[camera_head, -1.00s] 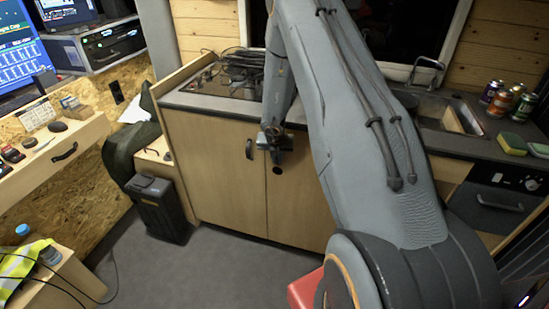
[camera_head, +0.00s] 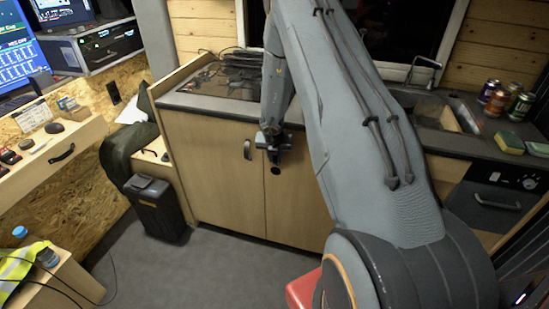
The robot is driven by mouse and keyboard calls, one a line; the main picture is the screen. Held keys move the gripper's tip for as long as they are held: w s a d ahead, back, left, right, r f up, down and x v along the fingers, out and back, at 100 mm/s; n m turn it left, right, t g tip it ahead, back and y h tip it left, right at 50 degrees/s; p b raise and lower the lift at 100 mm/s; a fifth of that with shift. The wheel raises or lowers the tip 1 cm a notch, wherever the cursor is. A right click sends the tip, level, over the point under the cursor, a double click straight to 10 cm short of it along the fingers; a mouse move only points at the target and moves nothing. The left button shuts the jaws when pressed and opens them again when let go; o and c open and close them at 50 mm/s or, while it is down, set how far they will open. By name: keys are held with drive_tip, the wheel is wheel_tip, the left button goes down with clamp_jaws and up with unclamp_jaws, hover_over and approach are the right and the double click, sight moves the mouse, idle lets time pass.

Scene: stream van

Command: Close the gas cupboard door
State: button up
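A wooden cupboard stands under the dark worktop (camera_head: 190,101). Its left door (camera_head: 215,185) has a dark handle (camera_head: 247,150) near its upper right corner and looks flush with the cupboard front. The right door (camera_head: 292,212) has a round dark spot below my gripper and is partly hidden by my arm. Which door is the gas cupboard's, I cannot tell. My gripper (camera_head: 274,150) points down in front of the upper seam between the doors, just right of the handle. Its fingers are small and dark, and I cannot tell whether they are open or touch the door.
A black case (camera_head: 156,208) stands on the floor left of the cupboard. A drawer desk (camera_head: 60,150) and a small cabinet with a yellow vest (camera_head: 20,268) are at the left. The grey floor (camera_head: 190,270) before the cupboard is clear.

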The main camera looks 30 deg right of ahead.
idle(0.4)
drive_tip(key=v, duration=0.7)
drive_tip(key=shift+s+r+p, duration=0.2)
drive_tip(key=shift+r+p, duration=0.1)
drive_tip(key=shift+r, duration=0.05)
drive_tip(key=shift+a, duration=0.2)
drive_tip(key=s+a+r+n+t+y, duration=0.1)
drive_tip(key=s+a+r+n+y, duration=0.15)
drive_tip(key=a+r+n, duration=0.6)
drive_tip(key=s+a+r+n+t+y, duration=0.1)
drive_tip(key=s+a+r+n, duration=0.3)
drive_tip(key=n, duration=0.8)
drive_tip(key=s+a+r+n+g, duration=0.2)
drive_tip(key=s+n, duration=0.8)
drive_tip(key=n, duration=0.1)
drive_tip(key=s+a+r+n+g+h, duration=0.1)
drive_tip(key=s+a+r+n+g, duration=0.1)
drive_tip(key=s+n, duration=0.9)
drive_tip(key=shift+s+a+b, duration=0.2)
drive_tip(key=shift+a+b, duration=0.2)
drive_tip(key=shift+a, duration=0.3)
